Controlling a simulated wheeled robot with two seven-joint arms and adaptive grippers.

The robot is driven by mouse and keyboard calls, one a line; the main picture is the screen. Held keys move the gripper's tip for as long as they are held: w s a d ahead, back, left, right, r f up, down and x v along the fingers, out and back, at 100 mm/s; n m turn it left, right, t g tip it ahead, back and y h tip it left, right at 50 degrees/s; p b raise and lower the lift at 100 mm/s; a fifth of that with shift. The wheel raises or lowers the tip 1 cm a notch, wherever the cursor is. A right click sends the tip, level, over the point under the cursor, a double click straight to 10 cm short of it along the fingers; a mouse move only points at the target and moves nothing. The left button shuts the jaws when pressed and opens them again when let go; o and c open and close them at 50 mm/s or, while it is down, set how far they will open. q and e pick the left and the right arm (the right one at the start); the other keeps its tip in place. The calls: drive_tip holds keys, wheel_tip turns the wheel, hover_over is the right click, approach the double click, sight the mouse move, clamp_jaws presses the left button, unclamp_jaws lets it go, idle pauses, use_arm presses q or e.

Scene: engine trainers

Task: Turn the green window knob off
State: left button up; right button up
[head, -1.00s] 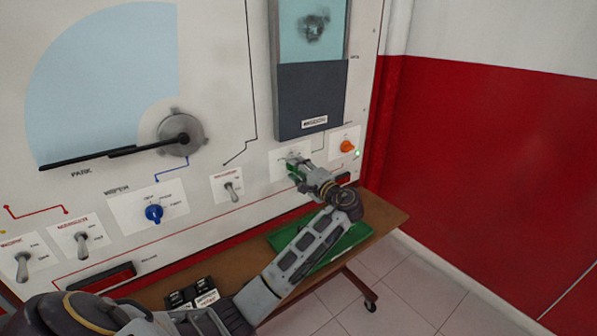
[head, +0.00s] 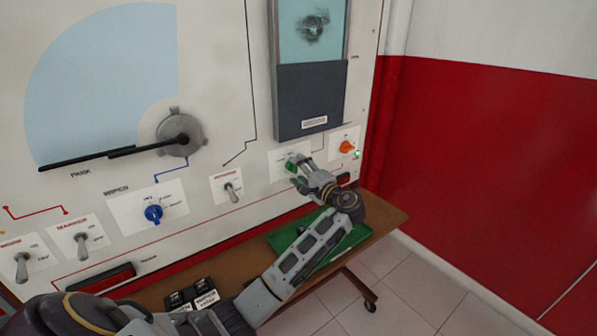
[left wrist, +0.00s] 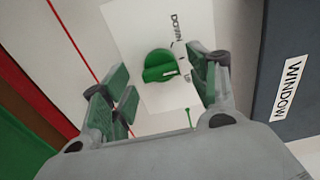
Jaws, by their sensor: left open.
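The green window knob (left wrist: 160,67) sits on a white label plate with DOWN and UP lettering in the left wrist view. Its pale pointer mark lies toward the UP side. The knob also shows in the head view (head: 291,165), partly behind my gripper. My left gripper (head: 298,172) is open in front of the panel. In the left wrist view its green-padded fingers (left wrist: 165,95) stand apart on either side of the knob, with nothing between them held. I cannot tell whether a finger touches the knob. My right gripper is not in view.
An orange knob (head: 346,147) with a green light beside it is right of the green knob. A toggle switch (head: 231,192) and a blue knob (head: 153,213) are to the left. A brown shelf (head: 383,212) with a green tray (head: 352,238) lies below.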

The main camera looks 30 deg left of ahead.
use_arm(q)
drive_tip(key=v, duration=1.1)
drive_tip(key=shift+d, duration=0.15)
drive_tip(key=shift+s+f, duration=0.1)
idle(0.3)
